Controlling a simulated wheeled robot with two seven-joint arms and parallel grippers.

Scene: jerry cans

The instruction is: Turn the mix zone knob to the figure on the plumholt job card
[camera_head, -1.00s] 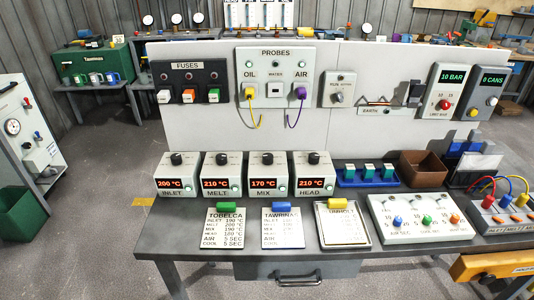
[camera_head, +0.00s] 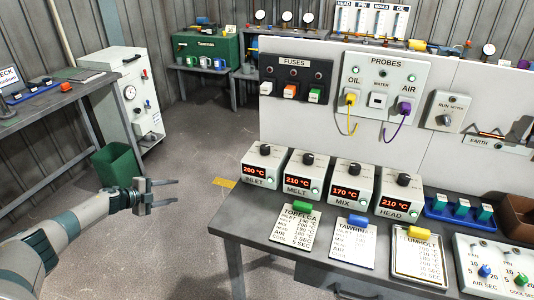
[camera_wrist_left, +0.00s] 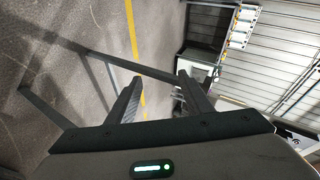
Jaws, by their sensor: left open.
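The mix zone box (camera_head: 346,189) stands on the bench, third in a row of zone boxes. Its red display reads 170 °C and its black knob (camera_head: 355,169) sits on top. The plumholt job card (camera_head: 417,257) lies at the right of the cards, in a pale tray with a yellow clip (camera_head: 419,233) over it. Its heading is partly covered and its figures are too small to read surely. My left gripper (camera_head: 175,194) is open and empty, over the floor left of the bench, well apart from the boxes. Its fingers also show in the left wrist view (camera_wrist_left: 158,92). My right gripper is not in view.
The inlet box (camera_head: 258,172), melt box (camera_head: 302,178) and head box (camera_head: 394,201) flank the mix box. The Tobelca card (camera_head: 297,232) and Tawrina card (camera_head: 350,243) lie in front. A fuse and probe panel (camera_head: 335,130) stands behind. The floor around my left gripper is clear.

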